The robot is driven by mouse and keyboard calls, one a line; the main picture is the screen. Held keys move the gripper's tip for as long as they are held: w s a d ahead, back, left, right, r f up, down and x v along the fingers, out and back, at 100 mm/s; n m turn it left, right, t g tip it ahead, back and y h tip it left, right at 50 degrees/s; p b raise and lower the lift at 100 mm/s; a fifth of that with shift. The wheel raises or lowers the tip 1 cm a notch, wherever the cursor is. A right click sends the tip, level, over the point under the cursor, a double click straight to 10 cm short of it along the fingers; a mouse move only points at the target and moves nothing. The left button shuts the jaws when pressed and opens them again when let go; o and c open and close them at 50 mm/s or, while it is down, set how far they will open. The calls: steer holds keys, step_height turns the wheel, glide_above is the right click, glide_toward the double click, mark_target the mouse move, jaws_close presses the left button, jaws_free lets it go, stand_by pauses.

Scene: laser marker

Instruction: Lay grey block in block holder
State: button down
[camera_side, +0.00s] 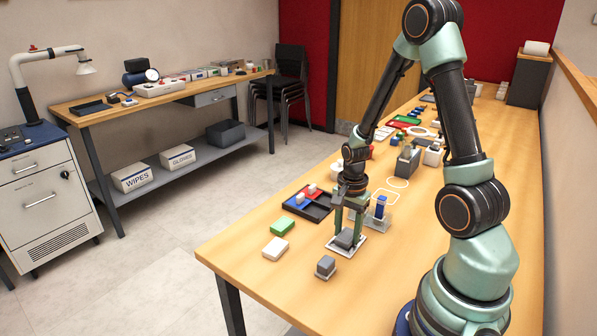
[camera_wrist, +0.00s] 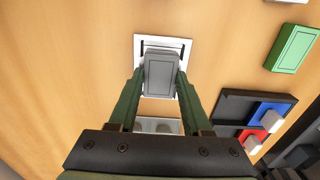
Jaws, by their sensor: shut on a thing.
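My gripper (camera_side: 346,238) points down, its green fingers shut on the grey block (camera_side: 344,239). In the wrist view the grey block (camera_wrist: 160,72) sits between the two fingertips (camera_wrist: 160,82), its long side running away from my wrist. The block holder (camera_side: 344,252) is a white plate on the table, directly under the block. In the wrist view the holder's white rim (camera_wrist: 139,41) with dark marks shows around the block's far end; the block hides its middle. The block is at or just above the holder; I cannot tell whether it touches.
A white block (camera_side: 275,248), a green block (camera_side: 282,227) and a dark tray (camera_side: 317,212) with red and blue sections lie to the left. A blue piece (camera_side: 381,207) stands on a clear stand close right of the gripper.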

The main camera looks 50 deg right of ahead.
mark_target(347, 235)
stand_by(0.3)
steer(key=shift+c, duration=1.3)
jaws_free()
steer(key=shift+r, duration=0.1)
step_height(347, 235, up, 12)
steer(key=a+r+n+t, duration=0.5)
steer(key=a+r+n, duration=0.6)
steer(key=a+n, duration=0.4)
steer(key=n, duration=0.3)
steer(key=shift+w+a+r+t, duration=0.25)
steer(key=shift+r+t, duration=0.05)
steer(key=shift+r, duration=0.05)
